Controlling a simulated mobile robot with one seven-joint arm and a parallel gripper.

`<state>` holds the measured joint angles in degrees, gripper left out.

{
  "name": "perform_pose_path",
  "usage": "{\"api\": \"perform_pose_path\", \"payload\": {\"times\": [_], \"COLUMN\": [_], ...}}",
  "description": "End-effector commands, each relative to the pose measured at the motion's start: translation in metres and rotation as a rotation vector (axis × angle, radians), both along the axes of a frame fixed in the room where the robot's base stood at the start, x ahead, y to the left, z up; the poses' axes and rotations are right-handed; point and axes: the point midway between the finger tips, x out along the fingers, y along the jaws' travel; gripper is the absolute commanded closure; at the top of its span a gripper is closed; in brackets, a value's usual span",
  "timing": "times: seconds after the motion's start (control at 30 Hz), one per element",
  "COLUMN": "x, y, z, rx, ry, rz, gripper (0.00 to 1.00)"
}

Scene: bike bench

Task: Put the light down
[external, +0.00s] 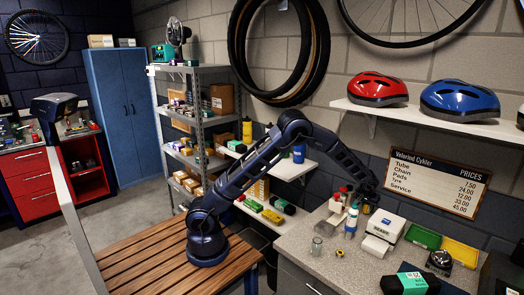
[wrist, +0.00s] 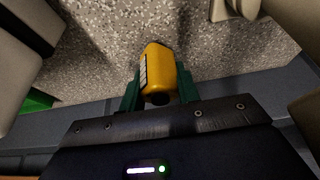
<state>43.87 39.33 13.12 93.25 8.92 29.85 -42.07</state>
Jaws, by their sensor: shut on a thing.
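My gripper (wrist: 158,92) is shut on the light (wrist: 158,68), a yellow rounded body with a dark end and a pale label with dark marks on its side. The green fingers press on it from left and right. In the external view my gripper (external: 366,195) is over the back of the grey speckled bench top (external: 325,262), and a bit of yellow shows at it. The light is mostly hidden there by my arm and small. I cannot tell whether it touches the bench top.
Bottles with red caps (external: 340,198) and a white-and-blue bottle (external: 351,222) stand close left of my gripper. Bare bench top lies near the front.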

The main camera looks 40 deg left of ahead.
Motion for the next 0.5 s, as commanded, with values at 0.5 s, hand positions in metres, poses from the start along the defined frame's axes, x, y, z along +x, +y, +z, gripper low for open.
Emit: {"api": "perform_pose_path", "payload": {"times": [0.5], "x": [0.0001], "y": [-0.0001], "z": [-0.0098], "rx": [0.000], "ry": [-0.001], "rz": [0.000], "gripper": [0.58]}}
